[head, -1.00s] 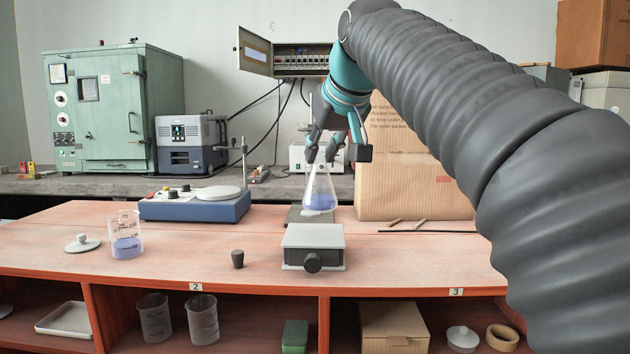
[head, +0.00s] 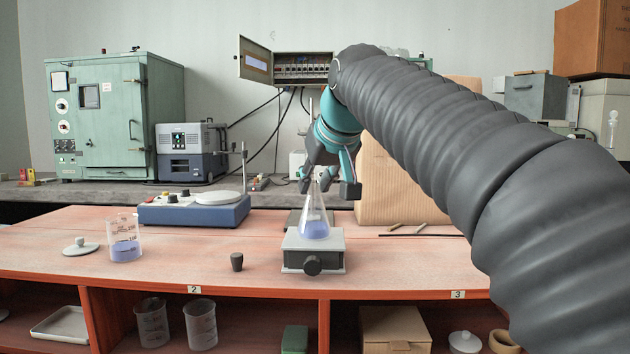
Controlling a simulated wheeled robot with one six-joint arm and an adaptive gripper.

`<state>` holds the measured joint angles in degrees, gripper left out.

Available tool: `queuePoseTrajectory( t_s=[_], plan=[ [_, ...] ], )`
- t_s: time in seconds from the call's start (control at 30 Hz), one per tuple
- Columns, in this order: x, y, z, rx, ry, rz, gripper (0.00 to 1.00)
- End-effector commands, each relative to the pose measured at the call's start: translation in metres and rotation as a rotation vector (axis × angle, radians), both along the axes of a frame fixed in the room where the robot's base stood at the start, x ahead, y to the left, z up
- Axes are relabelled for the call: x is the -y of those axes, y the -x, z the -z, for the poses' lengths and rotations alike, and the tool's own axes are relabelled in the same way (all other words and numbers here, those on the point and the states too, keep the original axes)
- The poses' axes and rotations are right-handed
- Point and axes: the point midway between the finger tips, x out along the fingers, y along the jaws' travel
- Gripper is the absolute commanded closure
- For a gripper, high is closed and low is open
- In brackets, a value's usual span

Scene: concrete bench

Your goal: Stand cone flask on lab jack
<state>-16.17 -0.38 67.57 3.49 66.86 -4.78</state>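The cone flask (head: 314,225), clear glass with blue-violet liquid, is upright at the lab jack (head: 313,261). Its base shows against the middle of the jack's grey top plate; whether it touches the plate or is just above it, I cannot tell. My gripper (head: 316,182) comes from above and behind, with its fingers shut on the flask's neck, partly hiding it. The lab jack is low, with a dark knob facing front, near the front edge of the red bench.
A dark stopper (head: 237,261) stands left of the jack. A beaker with blue liquid (head: 124,240) and a grey lid (head: 81,247) are further left. A blue hotplate unit (head: 194,209) is behind left. A cardboard box (head: 400,185) and thin rods (head: 405,229) are behind right.

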Motion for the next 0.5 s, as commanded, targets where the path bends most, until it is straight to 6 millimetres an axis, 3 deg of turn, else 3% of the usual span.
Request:
queuePoseTrajectory(
  t_s=[0.5],
  plan=[
    [0.0023, 0.0057, -0.0099, 0.003, -0.001, 0.0, 0.51]
  ],
)
